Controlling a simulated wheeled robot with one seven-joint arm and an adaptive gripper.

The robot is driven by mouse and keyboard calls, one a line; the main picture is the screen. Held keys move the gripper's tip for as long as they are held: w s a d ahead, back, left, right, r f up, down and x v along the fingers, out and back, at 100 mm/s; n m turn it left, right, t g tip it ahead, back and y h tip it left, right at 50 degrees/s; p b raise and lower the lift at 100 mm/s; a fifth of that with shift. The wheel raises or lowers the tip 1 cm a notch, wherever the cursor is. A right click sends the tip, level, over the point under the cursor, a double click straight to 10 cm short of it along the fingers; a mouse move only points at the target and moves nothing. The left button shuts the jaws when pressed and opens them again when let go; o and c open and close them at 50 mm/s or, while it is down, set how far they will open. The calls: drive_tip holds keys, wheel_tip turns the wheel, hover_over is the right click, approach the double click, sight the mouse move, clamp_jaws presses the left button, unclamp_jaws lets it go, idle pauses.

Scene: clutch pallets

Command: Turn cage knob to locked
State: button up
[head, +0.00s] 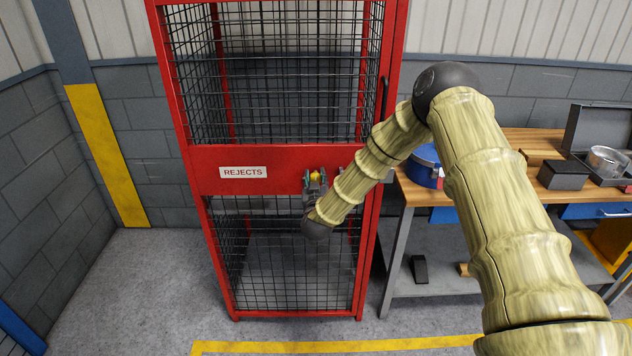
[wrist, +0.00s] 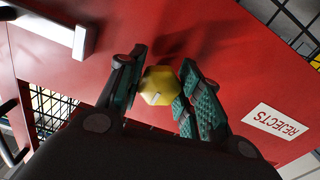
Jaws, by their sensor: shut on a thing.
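The red cage (head: 258,159) stands against the back wall, with a white REJECTS label (head: 243,172) on its middle panel. The yellow knob (head: 315,176) is on that panel, right of the label. In the wrist view the knob (wrist: 161,86) sits between the two fingers, with a small pale mark on its face. My gripper (wrist: 160,90) is shut on the knob, its green pads on either side. In the head view my gripper (head: 314,182) is at the panel and partly hides the knob. I cannot tell which position the knob's mark indicates.
A grey latch or handle piece (wrist: 70,32) sticks out from the red panel near the knob. A wooden workbench (head: 522,197) with a blue round container (head: 424,165) and a dark box (head: 563,174) stands right of the cage. The floor left of the cage is clear.

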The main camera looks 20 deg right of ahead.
drive_tip(key=m+b, duration=0.3)
drive_tip(key=b, duration=0.2)
drive_tip(key=shift+f+m, duration=0.35)
drive_tip(key=shift+m, duration=0.05)
drive_tip(key=m+b, duration=0.5)
drive_tip(key=b, duration=0.1)
drive_tip(key=shift+b, duration=0.4)
drive_tip(key=m+b, duration=0.5)
drive_tip(key=b, duration=0.1)
drive_tip(key=shift+r+m, duration=0.1)
drive_tip(key=shift+m, duration=0.2)
drive_tip(key=shift+r+m+b, duration=0.2)
drive_tip(key=shift+m+b, duration=1.15)
drive_tip(key=shift+m, duration=0.05)
drive_tip(key=shift+r, duration=0.1)
drive_tip(key=o, duration=1)
drive_tip(key=shift+o, duration=0.2)
drive_tip(key=shift+a, duration=0.1)
